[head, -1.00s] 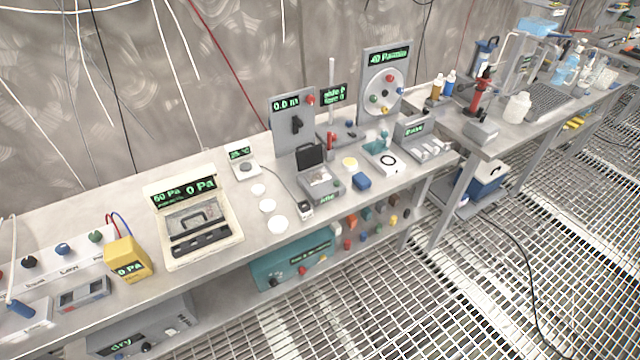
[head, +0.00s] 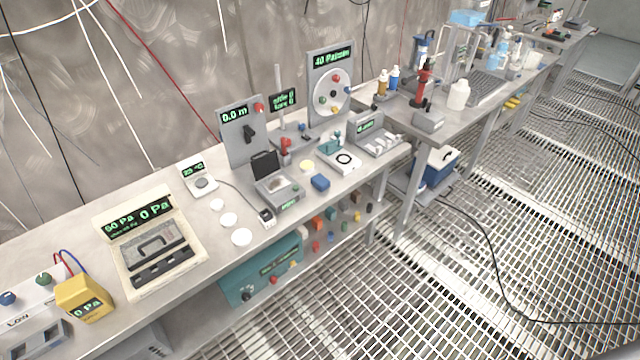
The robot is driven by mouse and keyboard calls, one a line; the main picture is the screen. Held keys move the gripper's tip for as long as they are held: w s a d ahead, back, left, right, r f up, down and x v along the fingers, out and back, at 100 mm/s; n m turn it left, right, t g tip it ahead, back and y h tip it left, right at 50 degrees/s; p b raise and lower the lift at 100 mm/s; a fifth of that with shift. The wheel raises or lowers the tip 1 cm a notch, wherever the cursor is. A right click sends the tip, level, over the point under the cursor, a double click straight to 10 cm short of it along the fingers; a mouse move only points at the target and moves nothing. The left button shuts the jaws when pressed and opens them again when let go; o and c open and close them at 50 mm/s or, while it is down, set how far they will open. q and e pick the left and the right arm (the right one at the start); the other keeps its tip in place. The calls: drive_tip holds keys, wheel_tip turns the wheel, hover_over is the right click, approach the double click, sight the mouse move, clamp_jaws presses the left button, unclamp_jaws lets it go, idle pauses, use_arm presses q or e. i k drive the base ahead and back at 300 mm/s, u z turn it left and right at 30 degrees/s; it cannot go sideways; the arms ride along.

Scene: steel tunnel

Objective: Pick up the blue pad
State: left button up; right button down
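Neither of my grippers shows in the head view.
The bench (head: 185,306) runs from lower left to upper right. Around the pad are the lidded instrument (head: 277,188), the yellow disc (head: 307,166), a white device with a black ring (head: 345,160) and white discs (head: 241,237). Grated floor (head: 420,290) lies open in front; a black cable crosses it.

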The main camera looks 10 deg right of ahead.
sight(320, 182)
drive_tip(key=z, duration=0.5)
drive_tip(key=i, duration=1.3)
drive_tip(key=u, duration=0.75)
